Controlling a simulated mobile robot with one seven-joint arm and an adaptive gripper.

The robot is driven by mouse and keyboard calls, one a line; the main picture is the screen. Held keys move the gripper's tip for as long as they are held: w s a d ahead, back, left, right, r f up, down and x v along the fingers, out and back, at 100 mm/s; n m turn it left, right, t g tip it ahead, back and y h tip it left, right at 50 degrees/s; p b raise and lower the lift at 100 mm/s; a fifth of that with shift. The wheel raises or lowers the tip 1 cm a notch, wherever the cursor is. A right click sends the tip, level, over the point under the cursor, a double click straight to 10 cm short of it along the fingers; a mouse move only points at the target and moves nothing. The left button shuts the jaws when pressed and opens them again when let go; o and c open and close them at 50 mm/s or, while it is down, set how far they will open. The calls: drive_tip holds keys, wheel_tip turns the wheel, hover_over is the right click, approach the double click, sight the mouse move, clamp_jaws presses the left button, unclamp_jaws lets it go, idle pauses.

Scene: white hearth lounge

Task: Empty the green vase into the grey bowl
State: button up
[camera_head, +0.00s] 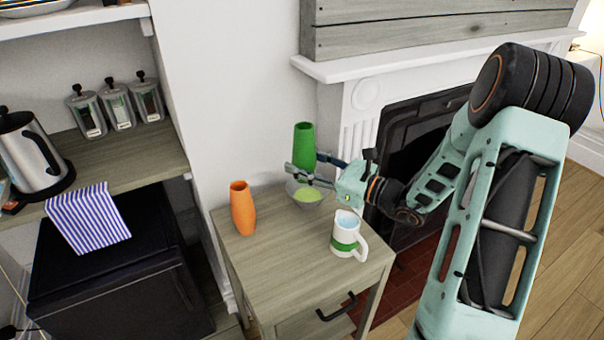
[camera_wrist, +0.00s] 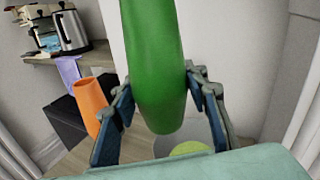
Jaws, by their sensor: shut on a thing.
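An orange vase (camera_head: 242,208) stands left of the bowl on the wooden table (camera_head: 280,250). A white mug with a green band (camera_head: 346,238) stands to the right, nearer the front. The fireplace (camera_head: 395,105) is behind. A counter with a kettle (camera_head: 33,155) is at left.

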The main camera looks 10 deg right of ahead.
sight(314, 151)
drive_tip(key=shift+r, duration=0.2)
drive_tip(key=shift+r+p, duration=1.7)
drive_tip(key=shift+r, duration=0.2)
